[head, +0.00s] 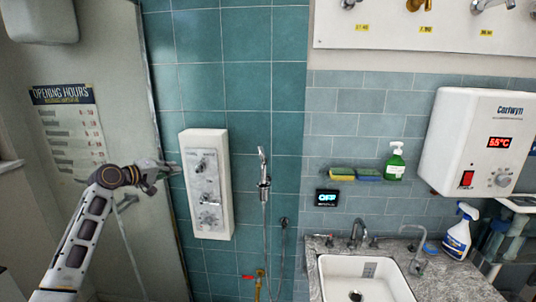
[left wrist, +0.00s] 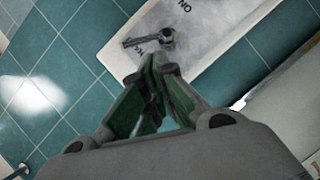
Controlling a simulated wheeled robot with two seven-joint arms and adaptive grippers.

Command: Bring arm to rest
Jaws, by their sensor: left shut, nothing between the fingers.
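My left arm (head: 82,240) reaches up from the lower left in the head view. Its gripper (head: 172,170) is shut and empty, just left of the white shower control panel (head: 222,215). In the left wrist view the closed fingers (left wrist: 155,95) show with green inner pads. Beyond them is a white panel (left wrist: 100,38) with a metal lever (left wrist: 150,40) and some lettering. I cannot tell whether the fingertips touch the panel; in the head view they appear close to its left edge. My right gripper is not in view.
A hand shower (head: 263,170) hangs on the teal tiles right of the panel. A sink (head: 340,280), a spray bottle (head: 458,235) and a white water heater (head: 475,150) stand farther right. A pale panel with an opening hours poster (head: 70,130) is behind my left arm.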

